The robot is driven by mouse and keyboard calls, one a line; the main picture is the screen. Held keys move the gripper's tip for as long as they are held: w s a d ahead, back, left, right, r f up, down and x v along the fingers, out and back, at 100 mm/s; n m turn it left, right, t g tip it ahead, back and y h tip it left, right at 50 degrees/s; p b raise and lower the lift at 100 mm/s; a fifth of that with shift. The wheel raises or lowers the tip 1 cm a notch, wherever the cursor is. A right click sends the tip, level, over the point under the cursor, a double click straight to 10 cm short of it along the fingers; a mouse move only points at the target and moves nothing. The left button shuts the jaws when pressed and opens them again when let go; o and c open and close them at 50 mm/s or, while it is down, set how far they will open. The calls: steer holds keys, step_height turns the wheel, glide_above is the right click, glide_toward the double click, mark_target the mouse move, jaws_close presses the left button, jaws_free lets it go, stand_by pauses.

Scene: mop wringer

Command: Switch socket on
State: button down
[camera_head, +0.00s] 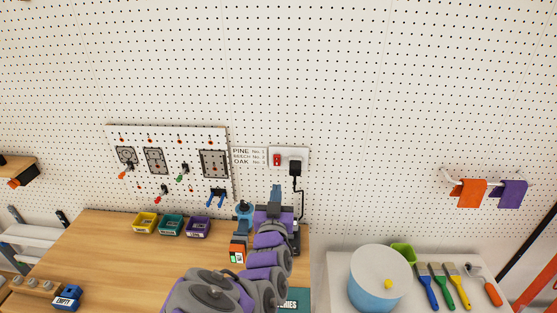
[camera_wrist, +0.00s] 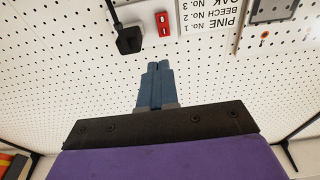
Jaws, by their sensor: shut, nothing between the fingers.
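The socket (camera_head: 289,158) is a white plate on the pegboard wall with a red switch (camera_head: 277,160) on its left and a black plug (camera_head: 295,167) on its right. In the wrist view, turned upside down, the red switch (camera_wrist: 163,24) and the black plug (camera_wrist: 129,40) show at the top. My gripper (camera_head: 276,188) is below the switch, apart from it. In the wrist view my gripper (camera_wrist: 159,66) has its blue-grey fingers together, empty, pointing up toward the switch. Which way the switch is set is too small to tell.
A black cord (camera_head: 297,203) hangs from the plug. A sign (camera_head: 249,157) and a tool panel (camera_head: 170,160) are left of the socket. Yellow, teal and purple bins (camera_head: 171,226) stand on the wooden bench (camera_head: 110,255). A blue pot (camera_head: 377,280) stands at right.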

mark_target(280, 158)
steer(key=w, duration=0.3)
steer(key=w+r+b, duration=0.1)
steer(key=w, duration=0.6)
steer(key=shift+w+r+b, duration=0.15)
steer(key=shift+w+b, duration=0.15)
steer(key=shift+b, duration=0.05)
steer(key=shift+w+r, duration=0.15)
steer(key=shift+w, duration=0.3)
